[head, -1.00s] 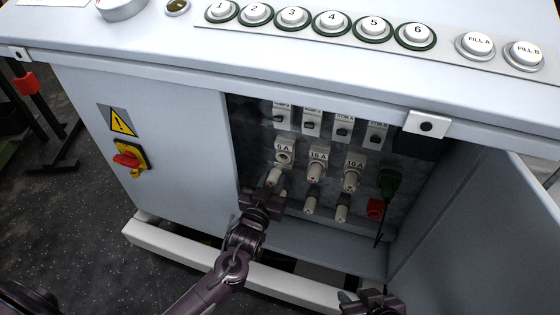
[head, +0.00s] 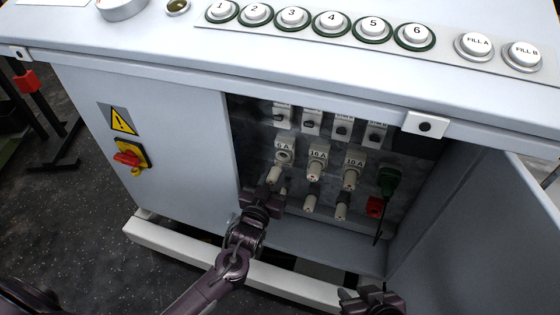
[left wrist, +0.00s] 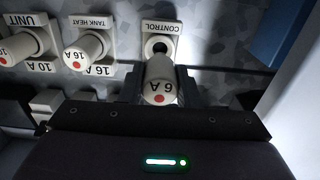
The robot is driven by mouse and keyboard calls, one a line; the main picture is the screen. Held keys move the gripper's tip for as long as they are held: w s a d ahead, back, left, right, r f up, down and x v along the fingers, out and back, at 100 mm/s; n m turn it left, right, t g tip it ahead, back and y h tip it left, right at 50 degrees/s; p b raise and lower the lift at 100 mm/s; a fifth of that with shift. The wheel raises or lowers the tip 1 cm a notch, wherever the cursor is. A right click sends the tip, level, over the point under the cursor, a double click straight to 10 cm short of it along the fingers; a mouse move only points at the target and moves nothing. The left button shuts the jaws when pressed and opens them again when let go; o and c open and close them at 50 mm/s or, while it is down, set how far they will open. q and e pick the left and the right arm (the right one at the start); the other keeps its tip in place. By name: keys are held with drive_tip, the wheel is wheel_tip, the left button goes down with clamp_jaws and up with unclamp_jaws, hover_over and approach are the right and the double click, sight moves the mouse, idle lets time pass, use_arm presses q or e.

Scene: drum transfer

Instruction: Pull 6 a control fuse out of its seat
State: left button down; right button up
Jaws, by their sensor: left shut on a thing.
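The 6 A control fuse (head: 274,174), a pale cylinder, is in my left gripper (head: 268,194) inside the open cabinet. In the left wrist view the fuse (left wrist: 160,82) shows its "6 A" mark and red dot between the dark fingers (left wrist: 160,92). The seat marked CONTROL (left wrist: 163,28) shows a dark open hole just beyond the fuse; the seat also shows in the head view (head: 284,150). The fuse appears out of the hole, close in front of it. My right gripper (head: 372,302) is at the bottom edge, its fingers not clear.
The 16 A fuse (head: 315,171) and 10 A fuse (head: 350,179) sit to the right. More pale fuses (head: 311,203) are below them. A green item (head: 389,180) and a red item (head: 375,207) are further right. The open door (head: 480,235) bounds the right side.

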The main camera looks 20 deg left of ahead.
sight(271, 183)
use_arm(q)
drive_tip(key=shift+s+r+p, duration=0.1)
drive_tip(key=shift+s+p, duration=0.7)
drive_tip(key=shift+s, duration=0.35)
drive_tip(key=shift+s+p, duration=0.65)
drive_tip(key=shift+s, duration=0.7)
